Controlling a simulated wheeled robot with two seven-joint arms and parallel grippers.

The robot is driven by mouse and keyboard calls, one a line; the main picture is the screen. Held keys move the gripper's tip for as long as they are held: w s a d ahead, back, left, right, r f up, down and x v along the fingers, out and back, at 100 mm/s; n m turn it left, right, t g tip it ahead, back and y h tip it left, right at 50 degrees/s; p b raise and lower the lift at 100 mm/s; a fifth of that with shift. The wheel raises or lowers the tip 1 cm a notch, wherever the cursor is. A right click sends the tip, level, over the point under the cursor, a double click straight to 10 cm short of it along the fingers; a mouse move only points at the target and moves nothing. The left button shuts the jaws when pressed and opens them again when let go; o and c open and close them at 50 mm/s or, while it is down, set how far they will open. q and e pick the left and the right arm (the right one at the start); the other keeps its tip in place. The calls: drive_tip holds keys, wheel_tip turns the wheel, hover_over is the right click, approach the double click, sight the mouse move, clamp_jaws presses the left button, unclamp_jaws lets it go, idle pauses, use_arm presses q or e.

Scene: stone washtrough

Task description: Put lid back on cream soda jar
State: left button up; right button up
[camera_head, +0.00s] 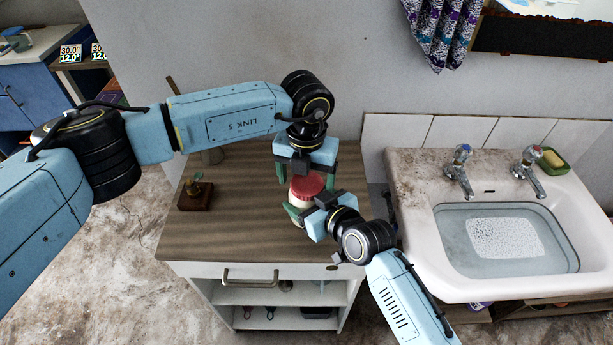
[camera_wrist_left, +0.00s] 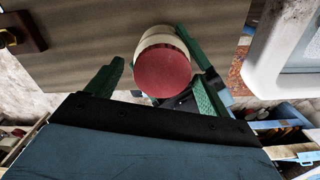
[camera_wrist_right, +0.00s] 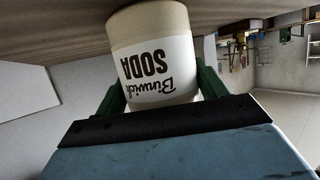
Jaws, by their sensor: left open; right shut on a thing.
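The cream jar (camera_head: 297,202) is at the right side of the wooden cabinet top, with its red lid (camera_head: 306,186) on its mouth. I cannot tell whether the lid is fully seated. The right wrist view shows the jar (camera_wrist_right: 155,55) with "SODA" lettering upside down; the lid is hidden there. My right gripper (camera_head: 306,214) is shut around the jar's body. My left gripper (camera_head: 307,173) is open above the lid, fingers pointing down on either side. In the left wrist view the lid (camera_wrist_left: 162,73) lies between its fingers, with gaps beside it.
The wooden cabinet top (camera_head: 230,230) is mostly clear on the left, with a small brass object on a wooden block (camera_head: 196,193) there. A white sink (camera_head: 425,250) with two taps stands to the right. The wall (camera_head: 230,50) is close behind.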

use_arm(q)
drive_tip(key=shift+s+d, duration=0.1)
drive_tip(key=shift+d, duration=0.05)
drive_tip(key=shift+r, duration=2.3)
drive_tip(key=shift+c, duration=0.4)
drive_tip(key=shift+r+n, duration=1.6)
drive_tip(key=shift+r, duration=0.1)
drive_tip(key=shift+f, duration=0.1)
drive_tip(key=shift+f, duration=3.95)
drive_tip(key=shift+c, duration=0.2)
